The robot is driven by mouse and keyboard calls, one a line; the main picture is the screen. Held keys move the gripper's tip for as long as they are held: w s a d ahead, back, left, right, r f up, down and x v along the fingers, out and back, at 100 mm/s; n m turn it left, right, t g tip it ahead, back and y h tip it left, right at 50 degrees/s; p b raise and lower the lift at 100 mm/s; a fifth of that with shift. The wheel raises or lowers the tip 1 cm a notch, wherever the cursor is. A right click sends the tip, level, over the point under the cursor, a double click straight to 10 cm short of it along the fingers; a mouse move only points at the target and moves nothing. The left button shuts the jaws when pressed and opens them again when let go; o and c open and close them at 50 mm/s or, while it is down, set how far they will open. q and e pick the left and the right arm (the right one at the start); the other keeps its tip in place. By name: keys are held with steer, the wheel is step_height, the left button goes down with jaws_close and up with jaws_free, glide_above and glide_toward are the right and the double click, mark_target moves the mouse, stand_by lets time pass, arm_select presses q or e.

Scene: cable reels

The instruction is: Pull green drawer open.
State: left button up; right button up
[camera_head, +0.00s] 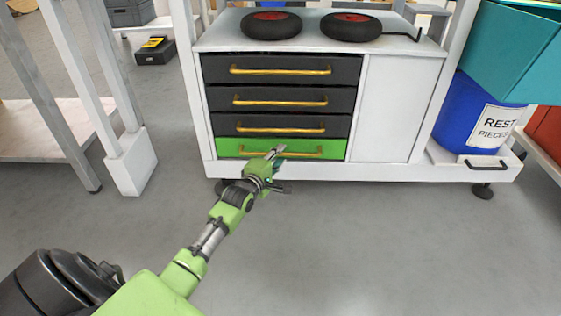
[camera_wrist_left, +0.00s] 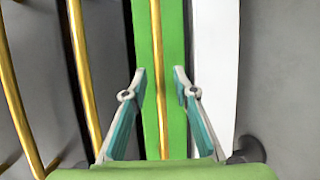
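The green drawer (camera_head: 330,150) is the lowest of a stack in a white cabinet, and its front looks flush with the dark drawers above. It has a long brass handle (camera_head: 310,154). My left gripper (camera_head: 278,169) is in front of the drawer near the left part of the handle. In the left wrist view the gripper (camera_wrist_left: 160,80) is open, with one finger on each side of the brass handle (camera_wrist_left: 157,40). Both fingers look apart from the handle. The green drawer front (camera_wrist_left: 173,30) fills the space behind it. My right gripper is not in view.
Dark drawers (camera_head: 282,69) with brass handles sit above the green one. Two black wheels with red hubs (camera_head: 271,25) lie on the cabinet top. A blue bin (camera_head: 458,115) stands at the right. The grey floor (camera_head: 400,240) in front is clear.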

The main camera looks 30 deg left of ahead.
arm_select(q)
steer(key=shift+w+a+f, duration=0.1)
steer(key=shift+w+a, duration=0.05)
steer(key=shift+w, duration=0.55)
jaws_close()
